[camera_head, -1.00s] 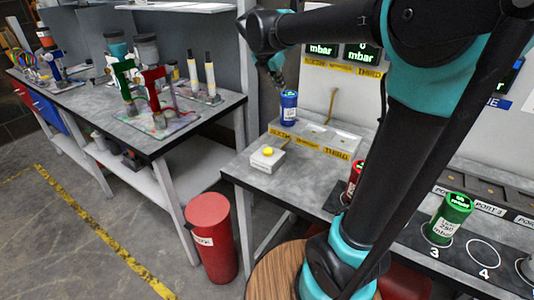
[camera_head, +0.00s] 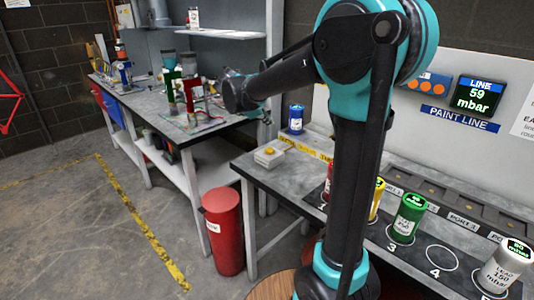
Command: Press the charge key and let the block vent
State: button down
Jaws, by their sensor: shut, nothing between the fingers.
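A small white box with a yellow button (camera_head: 268,152), which looks like the charge key, sits on the near left corner of the grey bench. A grey block with yellow labels (camera_head: 304,150) lies behind it, its right part hidden by my arm. A blue canister (camera_head: 296,119) stands upright at the block's left end. My gripper (camera_head: 264,116) is small in the picture, raised left of the blue canister and above the button box. It is shut and empty, apart from the button as far as I can tell.
Red (camera_head: 327,186), yellow (camera_head: 377,201) and green canisters (camera_head: 408,219) stand along the bench front; ring 4 (camera_head: 443,260) is empty. A grey canister (camera_head: 505,267) stands at right. The line display (camera_head: 479,97) reads 59 mbar. A red bin (camera_head: 223,232) stands on the floor.

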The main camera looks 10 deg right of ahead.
aim_at(268, 150)
jog(key=shift+f, duration=4.4)
jog(key=shift+f, duration=0.15)
jog(key=shift+f, duration=0.25)
jog(key=shift+f, duration=0.55)
jog(key=shift+r, duration=0.95)
jog(key=shift+r, duration=2.55)
